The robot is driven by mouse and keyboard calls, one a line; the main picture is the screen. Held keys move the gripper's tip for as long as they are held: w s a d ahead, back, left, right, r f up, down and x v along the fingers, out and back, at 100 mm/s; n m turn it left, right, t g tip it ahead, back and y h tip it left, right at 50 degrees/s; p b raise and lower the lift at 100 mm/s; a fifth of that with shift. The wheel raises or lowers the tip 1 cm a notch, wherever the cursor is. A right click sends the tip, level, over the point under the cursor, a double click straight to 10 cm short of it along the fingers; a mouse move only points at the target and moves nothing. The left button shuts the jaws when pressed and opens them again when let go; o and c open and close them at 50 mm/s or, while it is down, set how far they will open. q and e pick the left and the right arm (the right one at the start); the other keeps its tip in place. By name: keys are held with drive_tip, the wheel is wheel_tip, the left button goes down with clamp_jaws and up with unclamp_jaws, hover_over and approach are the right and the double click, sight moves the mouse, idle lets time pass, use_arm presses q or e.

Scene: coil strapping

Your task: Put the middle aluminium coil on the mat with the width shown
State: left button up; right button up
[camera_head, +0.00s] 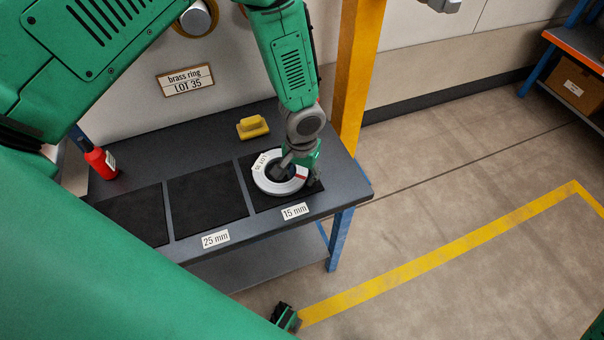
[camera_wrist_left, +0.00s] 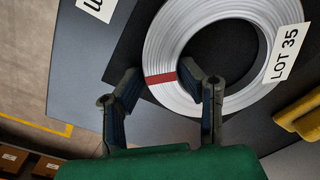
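A silver-grey coil (camera_head: 263,184) with a white lot label and a red strap lies flat over the dark mat by the 15 mm sign (camera_head: 295,211). In the left wrist view the coil (camera_wrist_left: 159,51) reads "LOT 35". My left gripper (camera_head: 298,171) reaches down at its right side. In the left wrist view my left gripper (camera_wrist_left: 160,75) has one finger outside the ring and one in its hole, close against the band at the red strap. I cannot tell whether the coil touches the mat (camera_head: 259,205).
A bare mat (camera_head: 207,198) lies by the 25 mm sign (camera_head: 216,239). Another bare mat (camera_head: 138,215) is further left. A yellow block (camera_head: 252,127) and a red bottle (camera_head: 101,163) stand behind the mats. A yellow post (camera_head: 356,75) rises close behind my left arm.

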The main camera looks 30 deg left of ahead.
use_arm(q)
drive_tip(key=shift+s+a+f, duration=0.1)
drive_tip(key=shift+a+f, duration=0.1)
drive_tip(key=shift+a, duration=0.15)
use_arm(e)
drive_tip(key=shift+a, duration=0.3)
use_arm(q)
drive_tip(key=shift+d, duration=0.1)
use_arm(e)
drive_tip(key=shift+d, duration=0.15)
use_arm(q)
drive_tip(key=shift+r, duration=0.35)
wheel_tip(320, 180, up, 12)
drive_tip(key=p, duration=0.1)
use_arm(e)
drive_tip(key=shift+w+r, duration=0.1)
drive_tip(key=shift+r, duration=0.65)
use_arm(q)
drive_tip(key=shift+d, duration=0.1)
